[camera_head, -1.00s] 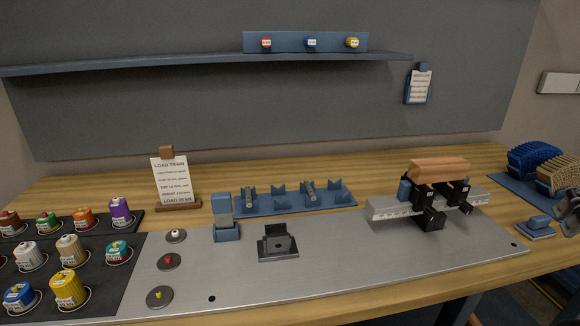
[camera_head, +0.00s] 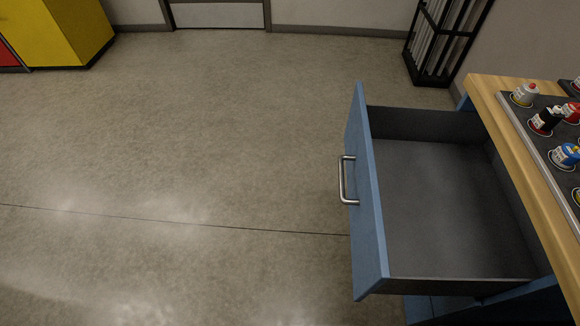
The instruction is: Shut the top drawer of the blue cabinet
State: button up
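The top drawer (camera_head: 366,230) of the blue cabinet (camera_head: 532,303) is pulled far out, to the left of the wooden worktop. Its blue front faces left and carries a silver bar handle (camera_head: 347,180). The drawer's dark grey inside looks empty. Most of the cabinet is hidden below the worktop and the drawer. My gripper does not show in the head view.
The wooden worktop (camera_head: 490,112) at the right holds a dark tray with several small labelled containers. A black rack (camera_head: 432,75) stands behind the drawer. A yellow cabinet (camera_head: 75,30) stands at the far left. The floor (camera_head: 180,160) left of the drawer is clear.

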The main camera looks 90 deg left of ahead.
aim_at(436, 209)
jog(key=u, duration=2.6)
jog(key=i+l, duration=0.05)
jog(key=l, duration=0.05)
